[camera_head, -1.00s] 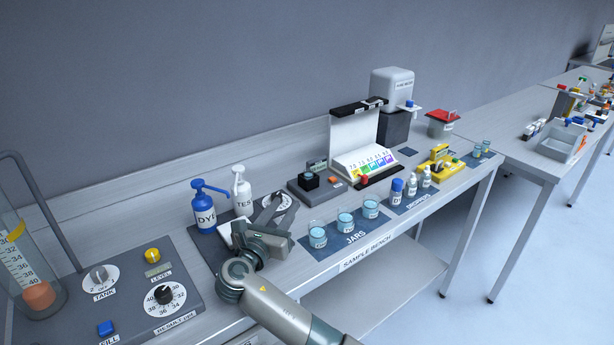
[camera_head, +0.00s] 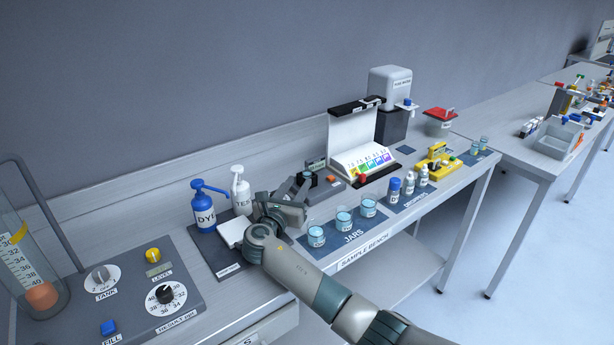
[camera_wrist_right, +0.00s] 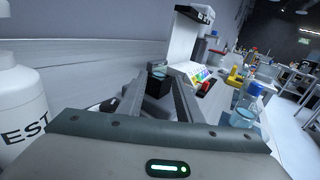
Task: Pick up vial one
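My right gripper (camera_head: 293,187) reaches over the sample bench, beside the small dark device with a black block (camera_head: 311,182). In the right wrist view its two fingers (camera_wrist_right: 160,88) are apart with nothing between them, and the black block (camera_wrist_right: 158,88) lies ahead, between the fingers. A small glass vial (camera_wrist_right: 158,72) seems to sit in the top of that block. No number is readable on it. Two small glass containers (camera_head: 479,145) stand at the far right end of the bench; I cannot tell if they are vials. My left gripper is not in view.
Three labelled jars (camera_head: 343,222) stand right of my right arm. A blue dye bottle (camera_head: 204,212) and a white bottle (camera_head: 241,190) stand left of it. A control panel (camera_head: 130,280) fills the front left.

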